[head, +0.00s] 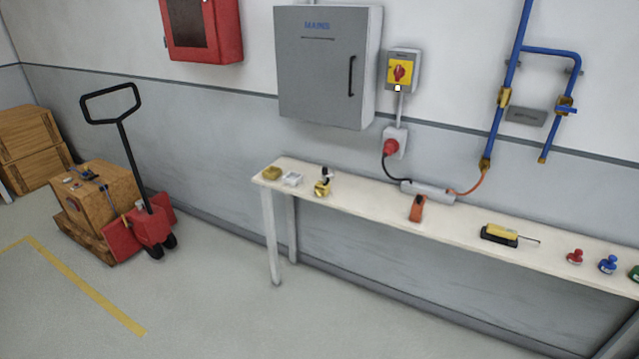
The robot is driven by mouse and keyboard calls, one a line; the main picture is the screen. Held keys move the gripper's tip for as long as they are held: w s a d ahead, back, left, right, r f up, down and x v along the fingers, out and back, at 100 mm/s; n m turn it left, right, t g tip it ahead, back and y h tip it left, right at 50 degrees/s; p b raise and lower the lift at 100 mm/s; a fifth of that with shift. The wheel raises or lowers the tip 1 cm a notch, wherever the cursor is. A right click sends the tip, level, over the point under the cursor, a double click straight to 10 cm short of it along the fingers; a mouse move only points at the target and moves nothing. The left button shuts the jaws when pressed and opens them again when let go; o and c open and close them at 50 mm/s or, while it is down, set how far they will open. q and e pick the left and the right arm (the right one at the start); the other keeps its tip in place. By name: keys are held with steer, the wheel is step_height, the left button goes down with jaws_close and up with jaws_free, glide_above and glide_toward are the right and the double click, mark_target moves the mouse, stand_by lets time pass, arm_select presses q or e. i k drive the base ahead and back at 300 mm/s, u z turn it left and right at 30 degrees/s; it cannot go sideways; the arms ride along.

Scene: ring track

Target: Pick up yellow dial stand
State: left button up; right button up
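A small stand with a yellow base and a black-and-white upper part (322,184) is upright near the left end of the long white table (365,198); it looks like the yellow dial stand, but it is too small to make out a dial face. Neither of my grippers shows in the head view.
On the table are a brass-coloured piece (271,173), a small white tray (292,179), an orange device (417,208), a yellow-and-black tool (501,234), and red (575,257) and blue (608,264) knobbed pieces. A red pallet truck (137,231) stands left; floor before the table is clear.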

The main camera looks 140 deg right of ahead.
mark_target(325, 186)
steer(key=z, duration=4.6)
steer(key=i, duration=0.55)
steer(key=u, duration=0.45)
steer(key=i, duration=1.45)
steer(key=u, duration=0.3)
